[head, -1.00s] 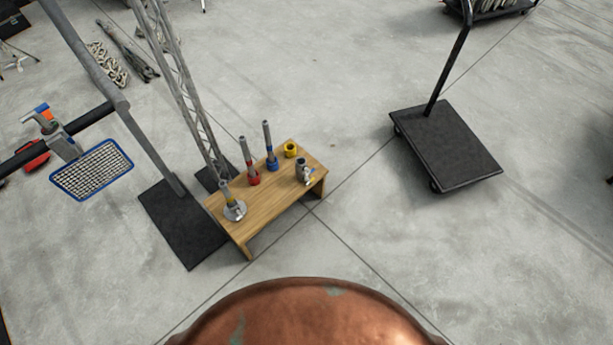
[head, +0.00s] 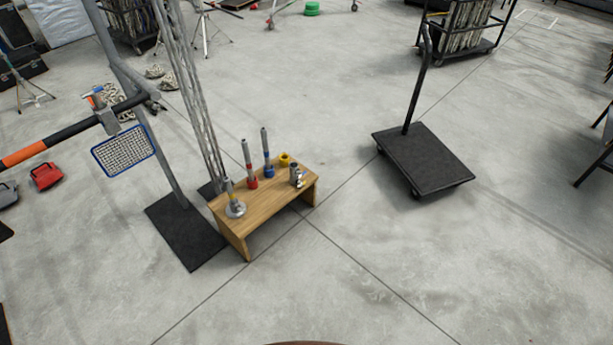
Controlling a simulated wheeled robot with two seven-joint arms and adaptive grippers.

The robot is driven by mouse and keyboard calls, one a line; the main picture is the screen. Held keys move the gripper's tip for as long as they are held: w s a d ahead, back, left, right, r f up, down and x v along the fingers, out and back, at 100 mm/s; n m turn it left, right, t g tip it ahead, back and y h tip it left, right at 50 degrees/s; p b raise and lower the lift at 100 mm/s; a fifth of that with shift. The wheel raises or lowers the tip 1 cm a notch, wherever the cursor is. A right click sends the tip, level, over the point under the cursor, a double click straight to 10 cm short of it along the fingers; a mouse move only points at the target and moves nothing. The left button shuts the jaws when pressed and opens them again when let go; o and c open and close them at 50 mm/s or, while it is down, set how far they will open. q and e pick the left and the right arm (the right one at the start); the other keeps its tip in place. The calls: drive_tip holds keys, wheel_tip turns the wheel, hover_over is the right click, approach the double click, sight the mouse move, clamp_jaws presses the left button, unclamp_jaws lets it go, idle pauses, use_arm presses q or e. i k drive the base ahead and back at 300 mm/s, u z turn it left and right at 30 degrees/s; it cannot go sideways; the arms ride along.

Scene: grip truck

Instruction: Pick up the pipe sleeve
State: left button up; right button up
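A low wooden bench (head: 262,207) stands on the floor left of centre, with several small fittings on it. They are a grey flanged piece with a short pipe and yellow band (head: 235,207), a pipe in a red base (head: 252,181), a pipe in a blue base (head: 269,170), a yellow ring-shaped piece (head: 285,160) and a short silver cylindrical piece (head: 296,173). I cannot tell for certain which is the pipe sleeve. Neither of my grippers is in view.
A black flatbed cart (head: 424,160) stands right of the bench.

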sight(294, 166)
drive_tip(key=z, duration=0.7)
drive_tip(key=i, duration=0.65)
drive_tip(key=z, duration=0.8)
drive_tip(key=i, duration=0.65)
drive_tip(key=u, duration=0.65)
drive_tip(key=i, duration=0.8)
drive_tip(key=u, duration=0.75)
